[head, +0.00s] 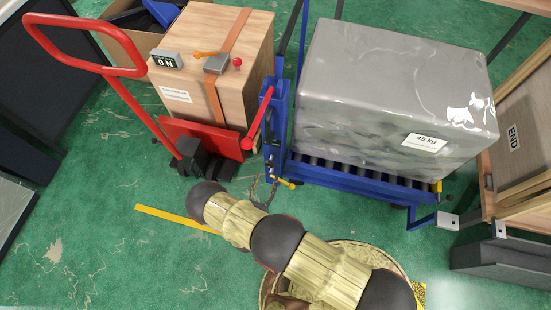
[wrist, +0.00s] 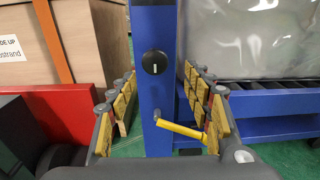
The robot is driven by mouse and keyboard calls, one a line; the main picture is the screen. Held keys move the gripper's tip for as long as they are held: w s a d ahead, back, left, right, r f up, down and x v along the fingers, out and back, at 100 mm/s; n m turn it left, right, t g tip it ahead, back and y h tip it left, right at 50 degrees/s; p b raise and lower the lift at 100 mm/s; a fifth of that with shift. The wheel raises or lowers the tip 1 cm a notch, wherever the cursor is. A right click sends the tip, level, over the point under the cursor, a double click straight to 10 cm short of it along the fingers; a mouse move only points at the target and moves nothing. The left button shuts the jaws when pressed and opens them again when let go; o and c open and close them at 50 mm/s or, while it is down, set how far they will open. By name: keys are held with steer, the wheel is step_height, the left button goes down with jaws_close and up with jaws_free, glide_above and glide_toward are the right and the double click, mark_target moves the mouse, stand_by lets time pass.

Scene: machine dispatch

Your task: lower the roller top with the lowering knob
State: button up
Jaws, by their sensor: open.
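The blue roller-top cart (head: 375,190) stands at the right in the head view, with a grey wrapped load marked 45 kg (head: 395,90) on its rollers. Its blue post (head: 277,120) rises at its left end. In the wrist view, a round black knob (wrist: 154,62) with a white mark, seemingly the lowering knob, sits on the post. A yellow lever (wrist: 182,129) sticks out lower on the post. My gripper (wrist: 160,84) is open and empty; its fingers appear on either side of the post, below the knob. I cannot tell whether they touch it.
A red pallet jack (head: 195,130) carries a wooden crate (head: 212,65) left of the post. A red lever (head: 258,120) stands out from the post. A wooden structure marked END (head: 513,137) is at the right. Green floor (head: 90,220) is open at the left.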

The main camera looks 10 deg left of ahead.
mark_target(269, 166)
steer(key=shift+y, duration=0.3)
steer(key=shift+w+r+b, duration=0.2)
steer(key=shift+w+b, duration=0.4)
steer(key=shift+w, duration=1.35)
steer(key=shift+w+r+b, duration=0.2)
steer(key=shift+w+b, duration=0.4)
steer(key=shift+w, duration=1.3)
steer(key=shift+c, duration=0.9)
steer(key=c, duration=1)
